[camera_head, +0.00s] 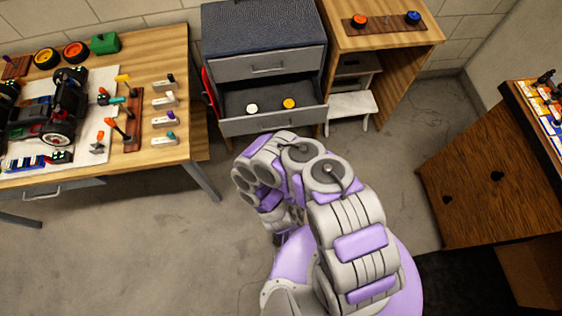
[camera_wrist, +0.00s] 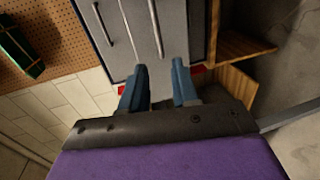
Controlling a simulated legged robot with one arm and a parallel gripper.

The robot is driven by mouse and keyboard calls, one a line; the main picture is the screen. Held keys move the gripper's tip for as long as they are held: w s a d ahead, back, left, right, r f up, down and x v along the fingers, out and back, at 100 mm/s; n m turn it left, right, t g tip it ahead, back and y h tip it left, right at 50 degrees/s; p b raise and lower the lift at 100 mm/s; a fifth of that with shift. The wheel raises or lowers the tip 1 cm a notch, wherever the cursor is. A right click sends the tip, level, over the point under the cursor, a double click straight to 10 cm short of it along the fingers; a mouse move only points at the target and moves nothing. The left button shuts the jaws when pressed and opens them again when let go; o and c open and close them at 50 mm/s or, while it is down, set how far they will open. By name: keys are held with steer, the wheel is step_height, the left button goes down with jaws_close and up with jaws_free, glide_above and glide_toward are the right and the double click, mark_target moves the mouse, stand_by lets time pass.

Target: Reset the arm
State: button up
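My arm, white and purple, is folded over the middle of the head view, above the concrete floor. My gripper (camera_wrist: 158,84) shows in the wrist view with two blue fingers apart and nothing between them. Beyond the fingers is the grey face of a cabinet with long handles. In the head view the fingers cannot be made out clearly; the arm's own links hide that area.
A grey drawer cabinet (camera_head: 266,66) stands ahead with its lower drawer (camera_head: 268,125) open, holding a white and an orange round piece. A wooden workbench (camera_head: 178,62) with a toy car and tools is left. A dark wooden cabinet (camera_head: 465,190) is right. Floor between is clear.

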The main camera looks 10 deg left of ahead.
stand_by(0.4)
steer(key=w+d+r+m+g+h, duration=0.2)
steer(key=w+d+r+m, duration=0.15)
steer(key=w, duration=0.35)
steer(key=w+d+r+m+g+h, duration=0.1)
steer(key=w+d+r+m+h, duration=0.3)
steer(key=w, duration=0.3)
steer(key=d+r+m+g, duration=0.2)
steer(key=r+m, duration=0.1)
steer(key=r, duration=0.4)
steer(key=d+r+m+g, duration=0.3)
steer(key=r+m, duration=0.1)
steer(key=r, duration=0.4)
steer(key=s+d+r+m+g+y, duration=0.1)
steer(key=s+d+r+m+g, duration=0.25)
steer(key=s+r, duration=1.15)
steer(key=s+d+r+m+g, duration=0.1)
steer(key=s+r, duration=0.5)
steer(key=s, duration=0.6)
steer(key=s+d+r+m+g, duration=0.2)
steer(key=s+r+g, duration=0.2)
steer(key=s, duration=0.8)
step_height(320, 180, up, 2)
steer(key=shift+r+y, duration=0.1)
steer(key=shift+y, duration=0.3)
